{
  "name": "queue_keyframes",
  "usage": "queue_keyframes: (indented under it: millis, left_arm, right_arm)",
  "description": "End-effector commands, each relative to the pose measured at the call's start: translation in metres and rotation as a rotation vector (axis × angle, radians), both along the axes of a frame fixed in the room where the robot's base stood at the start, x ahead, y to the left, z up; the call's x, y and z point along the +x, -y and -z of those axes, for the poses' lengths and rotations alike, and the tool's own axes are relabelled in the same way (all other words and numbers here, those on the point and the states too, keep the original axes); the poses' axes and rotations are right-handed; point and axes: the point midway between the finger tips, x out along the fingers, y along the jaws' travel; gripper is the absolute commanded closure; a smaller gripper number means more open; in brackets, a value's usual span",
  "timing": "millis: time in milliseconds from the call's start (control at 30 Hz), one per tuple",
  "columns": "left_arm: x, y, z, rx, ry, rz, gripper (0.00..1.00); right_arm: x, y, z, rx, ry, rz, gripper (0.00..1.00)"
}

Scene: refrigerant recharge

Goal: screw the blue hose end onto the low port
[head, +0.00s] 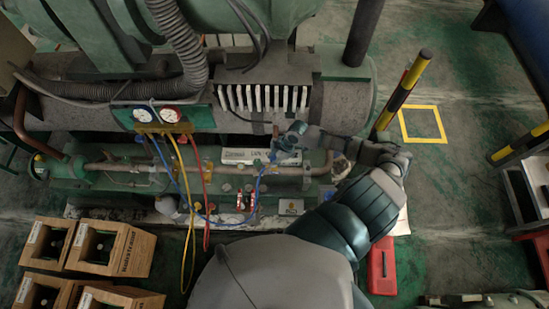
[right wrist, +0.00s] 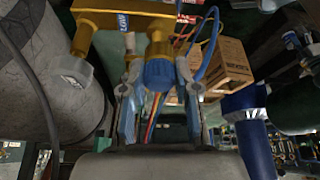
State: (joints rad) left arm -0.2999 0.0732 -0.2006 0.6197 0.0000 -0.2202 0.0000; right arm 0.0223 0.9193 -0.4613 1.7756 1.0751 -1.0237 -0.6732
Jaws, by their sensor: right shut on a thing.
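My right gripper (head: 291,136) reaches in front of the compressor unit; the same gripper shows in the right wrist view (right wrist: 160,100). Its two fingers are shut on the blue hose end (right wrist: 158,73), a ribbed blue collar held upright between them. A brass fitting (right wrist: 160,46), which looks like the low port, is directly above the collar and lined up with it. The two look in contact, but I cannot tell whether the thread is engaged. A blue LOW label (right wrist: 123,21) is beside the fitting. The blue hose (head: 259,183) loops down from the gauges. My left gripper is not in view.
The gauge manifold (head: 158,114) carries yellow and red hoses that hang down. Wooden crates (head: 125,251) stand at lower left. A red case (head: 381,268) and a striped post (head: 404,88) are at right.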

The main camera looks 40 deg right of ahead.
Motion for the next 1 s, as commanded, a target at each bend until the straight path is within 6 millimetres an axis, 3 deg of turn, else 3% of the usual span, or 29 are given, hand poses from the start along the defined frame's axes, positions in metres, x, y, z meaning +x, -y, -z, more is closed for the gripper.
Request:
queue_keyframes:
  millis: [1000]
  left_arm:
    - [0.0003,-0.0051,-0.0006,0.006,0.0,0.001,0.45]
  right_arm:
    - [0.0002,0.0016,0.0068,0.001,0.0,0.001,1.0]
